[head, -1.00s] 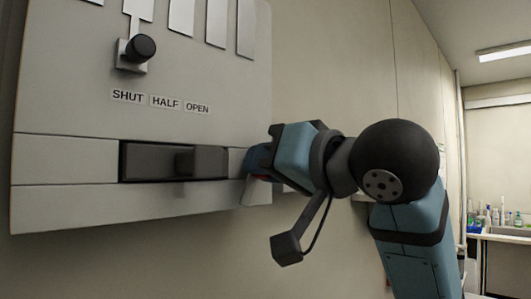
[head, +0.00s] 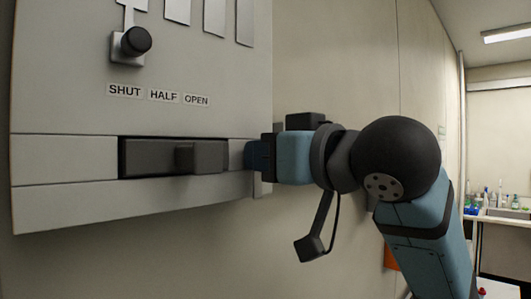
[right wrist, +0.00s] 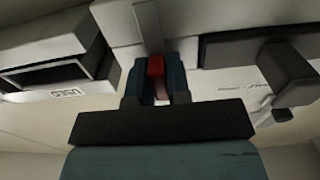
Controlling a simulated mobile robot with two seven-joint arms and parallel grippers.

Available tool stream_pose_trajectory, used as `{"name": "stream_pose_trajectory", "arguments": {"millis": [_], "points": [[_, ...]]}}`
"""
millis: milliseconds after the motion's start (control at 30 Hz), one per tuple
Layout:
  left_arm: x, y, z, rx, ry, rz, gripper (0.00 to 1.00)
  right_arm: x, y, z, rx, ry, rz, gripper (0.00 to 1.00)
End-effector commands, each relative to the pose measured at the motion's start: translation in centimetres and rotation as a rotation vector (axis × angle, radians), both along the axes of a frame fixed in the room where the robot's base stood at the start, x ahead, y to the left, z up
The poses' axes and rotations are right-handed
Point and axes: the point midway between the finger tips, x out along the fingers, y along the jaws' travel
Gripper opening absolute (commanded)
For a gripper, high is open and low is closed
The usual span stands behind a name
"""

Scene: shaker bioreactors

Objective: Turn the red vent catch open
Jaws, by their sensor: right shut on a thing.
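The red vent catch (right wrist: 156,66) shows in the right wrist view between the two fingers of my right gripper (right wrist: 157,82), which is shut on it. In the head view my right gripper (head: 256,157) is at the lower right edge of the pale cabinet (head: 65,158), and it hides the catch. The catch's turned position cannot be told from here. My left gripper is not in view.
A dark recessed panel with a block-shaped handle (head: 200,157) lies left of my right gripper. Above it are SHUT, HALF and OPEN labels (head: 163,96) and a black knob (head: 136,40). A sink counter (head: 500,215) stands far right.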

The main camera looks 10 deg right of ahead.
Motion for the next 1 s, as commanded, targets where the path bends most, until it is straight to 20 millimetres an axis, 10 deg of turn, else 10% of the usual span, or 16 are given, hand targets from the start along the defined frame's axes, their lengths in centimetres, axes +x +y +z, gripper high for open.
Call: {"name": "stream_pose_trajectory", "arguments": {"millis": [233, 267, 333, 733, 1000], "points": [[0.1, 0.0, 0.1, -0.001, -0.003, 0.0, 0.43, 0.0, 0.0, 0.0, -0.001, -0.001, 0.0, 0.0], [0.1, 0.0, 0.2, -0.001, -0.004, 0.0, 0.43, 0.0, 0.0, 0.0, -0.001, -0.001, 0.0, 0.24], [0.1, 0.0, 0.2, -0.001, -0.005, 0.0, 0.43, 0.0, 0.0, 0.0, -0.001, -0.001, 0.0, 0.4], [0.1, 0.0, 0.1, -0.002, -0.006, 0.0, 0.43, -0.6, -0.4, 0.0, 0.001, -0.002, 0.0, 0.4], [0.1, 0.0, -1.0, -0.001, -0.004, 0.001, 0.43, -5.1, -3.4, -0.2, 0.0, -0.006, -0.001, 0.4]]}}
